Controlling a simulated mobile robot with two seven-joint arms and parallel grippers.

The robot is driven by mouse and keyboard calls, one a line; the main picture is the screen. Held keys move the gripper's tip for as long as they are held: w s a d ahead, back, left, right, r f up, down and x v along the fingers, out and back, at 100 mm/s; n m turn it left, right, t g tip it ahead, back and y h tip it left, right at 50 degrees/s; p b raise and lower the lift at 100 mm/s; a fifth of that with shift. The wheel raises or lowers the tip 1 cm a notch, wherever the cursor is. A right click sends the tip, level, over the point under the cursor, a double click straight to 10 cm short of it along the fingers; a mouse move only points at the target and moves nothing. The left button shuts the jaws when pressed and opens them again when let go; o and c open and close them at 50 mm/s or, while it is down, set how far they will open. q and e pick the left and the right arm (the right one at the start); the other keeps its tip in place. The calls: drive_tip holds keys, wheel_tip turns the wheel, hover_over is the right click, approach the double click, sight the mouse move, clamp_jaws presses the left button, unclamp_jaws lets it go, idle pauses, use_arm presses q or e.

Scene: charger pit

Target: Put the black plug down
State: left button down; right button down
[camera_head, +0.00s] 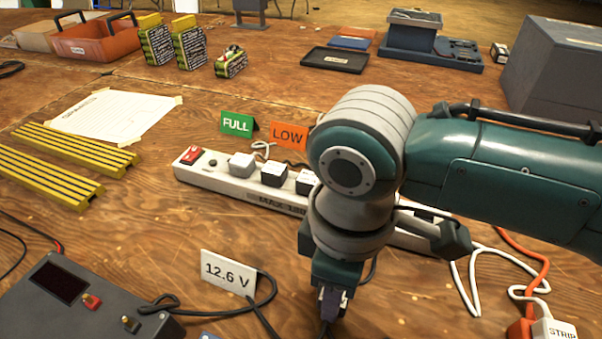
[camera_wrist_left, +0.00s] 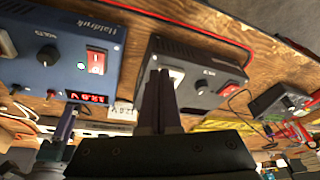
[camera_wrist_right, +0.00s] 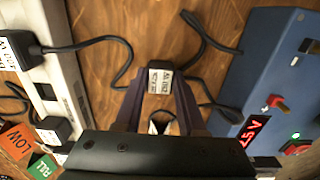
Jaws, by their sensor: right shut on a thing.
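The black plug (camera_wrist_right: 160,80), with a white printed label on its face, sits between the fingers of my right gripper (camera_wrist_right: 158,103) in the right wrist view. The fingers are shut on it, and its cord curves away behind. In the head view my right gripper (camera_head: 332,300) points down at the front, between the 12.6 V card and the power strip's right part. The plug is hardly visible there. Whether it touches the wood I cannot tell. My left gripper (camera_wrist_left: 158,100) shows in the left wrist view with its fingers together and nothing between them.
The white power strip (camera_head: 215,178) holds several plugs; my right arm hides part of it. The 12.6 V card (camera_head: 228,273) and grey charger (camera_head: 60,300) are at front left. A blue charger (camera_wrist_right: 262,90) stands right of the plug in the right wrist view.

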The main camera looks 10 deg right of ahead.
drive_tip(key=c, duration=0.5)
unclamp_jaws()
drive_tip(key=shift+f, duration=0.1)
